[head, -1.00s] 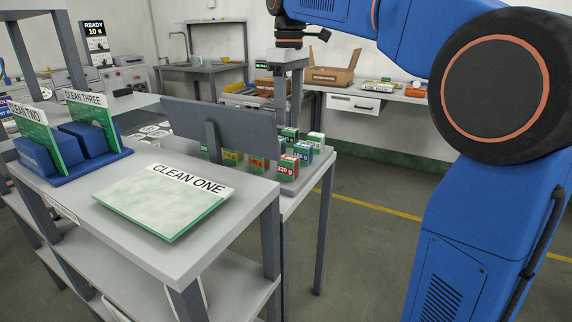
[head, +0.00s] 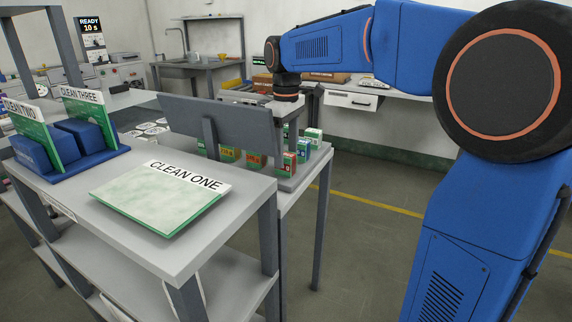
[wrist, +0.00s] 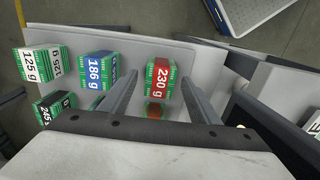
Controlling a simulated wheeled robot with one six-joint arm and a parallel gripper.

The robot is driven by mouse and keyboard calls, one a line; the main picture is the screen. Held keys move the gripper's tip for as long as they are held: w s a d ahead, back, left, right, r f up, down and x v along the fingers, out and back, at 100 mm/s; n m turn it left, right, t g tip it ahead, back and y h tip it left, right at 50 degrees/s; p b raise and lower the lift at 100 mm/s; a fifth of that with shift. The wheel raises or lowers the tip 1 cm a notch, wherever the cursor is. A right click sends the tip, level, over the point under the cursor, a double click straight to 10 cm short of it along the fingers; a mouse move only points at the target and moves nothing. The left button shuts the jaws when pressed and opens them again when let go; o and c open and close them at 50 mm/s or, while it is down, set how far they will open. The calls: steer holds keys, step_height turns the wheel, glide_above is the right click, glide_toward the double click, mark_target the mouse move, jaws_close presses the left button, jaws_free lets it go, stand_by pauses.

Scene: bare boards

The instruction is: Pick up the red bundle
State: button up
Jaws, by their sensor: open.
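The red bundle (wrist: 160,78) is a small green-and-white block with a red band marked 230 g. In the head view the red bundle (head: 289,165) stands at the near right corner of the grey shelf, partly covered by the grey panel's end. My gripper (wrist: 161,80) is open above it, with one finger to each side of the red bundle in the wrist view. Whether the fingers touch it I cannot tell. In the head view the fingers are hidden behind the grey panel.
A blue bundle marked 186 g (wrist: 100,70) sits left of the red one, with green-and-white 125 g (wrist: 43,60) and dark 245 g (wrist: 55,106) bundles beyond. Another reddish bundle (wrist: 155,110) shows between the fingers. The upright grey panel (head: 220,122) stands close by.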

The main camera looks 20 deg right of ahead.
steer(key=shift+f, duration=1.4)
steer(key=shift+c, duration=0.3)
steer(key=c, duration=1.3)
steer(key=shift+o, duration=0.2)
steer(key=shift+r, duration=0.15)
